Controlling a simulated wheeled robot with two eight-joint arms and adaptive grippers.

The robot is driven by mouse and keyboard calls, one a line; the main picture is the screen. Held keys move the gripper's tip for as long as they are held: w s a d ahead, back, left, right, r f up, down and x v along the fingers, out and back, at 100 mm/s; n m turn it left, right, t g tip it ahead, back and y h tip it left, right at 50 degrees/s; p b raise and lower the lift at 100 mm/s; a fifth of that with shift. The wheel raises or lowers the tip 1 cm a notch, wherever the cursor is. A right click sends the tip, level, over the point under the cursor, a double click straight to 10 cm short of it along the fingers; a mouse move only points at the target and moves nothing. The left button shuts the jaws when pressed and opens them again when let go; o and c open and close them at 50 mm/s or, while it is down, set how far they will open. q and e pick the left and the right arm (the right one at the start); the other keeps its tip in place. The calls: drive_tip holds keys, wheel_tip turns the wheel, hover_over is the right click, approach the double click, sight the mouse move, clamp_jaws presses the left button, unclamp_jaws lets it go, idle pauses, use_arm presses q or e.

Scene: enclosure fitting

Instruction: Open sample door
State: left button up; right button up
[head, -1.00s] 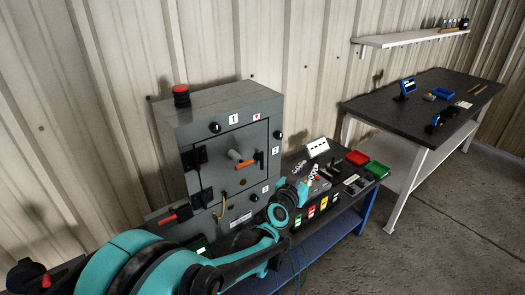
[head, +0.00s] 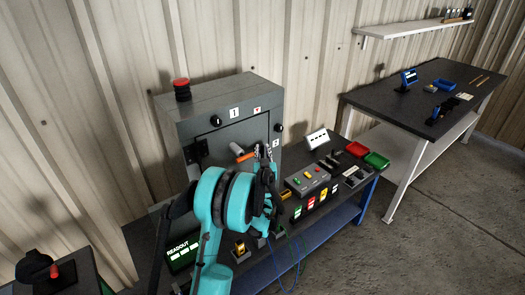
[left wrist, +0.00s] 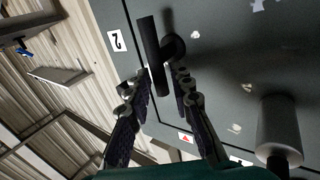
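The grey cabinet (head: 205,115) stands on the dark bench, its sample door (head: 225,141) shut in the front face. The door carries a grey cylinder (head: 237,149) and an orange lever (head: 245,157). Black latches sit around it, one at the top (head: 216,121) and one at the upper right (head: 278,127). My left gripper (head: 264,152) is in front of the door's right side. In the left wrist view its open fingers (left wrist: 156,88) straddle the lower end of a black T-shaped latch (left wrist: 150,42) beside label 2 (left wrist: 117,41); contact is unclear. My arm hides the lower door. My right gripper is out of view.
A red button (head: 181,84) tops the cabinet.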

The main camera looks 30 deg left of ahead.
use_arm(q)
drive_tip(key=shift+w+a, duration=0.35)
drive_tip(key=shift+w, duration=0.15)
drive_tip(key=shift+c, duration=0.4)
clamp_jaws()
